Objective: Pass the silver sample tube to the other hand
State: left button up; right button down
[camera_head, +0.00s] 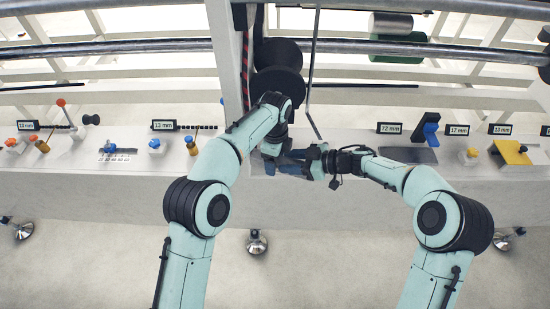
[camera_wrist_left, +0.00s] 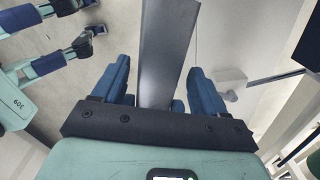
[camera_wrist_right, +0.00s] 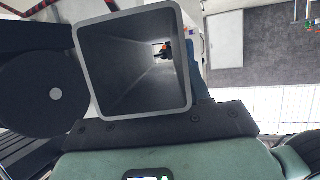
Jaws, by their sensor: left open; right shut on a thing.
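The silver sample tube is a grey, hollow, square-section length. In the left wrist view the tube (camera_wrist_left: 165,50) runs down between the two blue fingers of my left gripper (camera_wrist_left: 160,75), which is open with a gap on each side. In the right wrist view its open square end (camera_wrist_right: 183,100) faces the camera and hides most of the fingers; one blue finger shows at its right. My right gripper (camera_head: 300,162) is shut on the tube. In the head view my left gripper (camera_head: 272,158) is close beside the right one, and the arms mostly hide the tube.
Black reels (camera_head: 277,85) and an upright post (camera_head: 243,60) stand just behind the grippers. A thin bent rod (camera_head: 312,80) hangs close by. The pale ledge (camera_head: 90,185) carries labelled stations on both sides. The floor in front is mostly open.

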pick_arm(q)
grip_shut()
pick_arm(e)
jog(key=shift+c, duration=2.2)
grip_release()
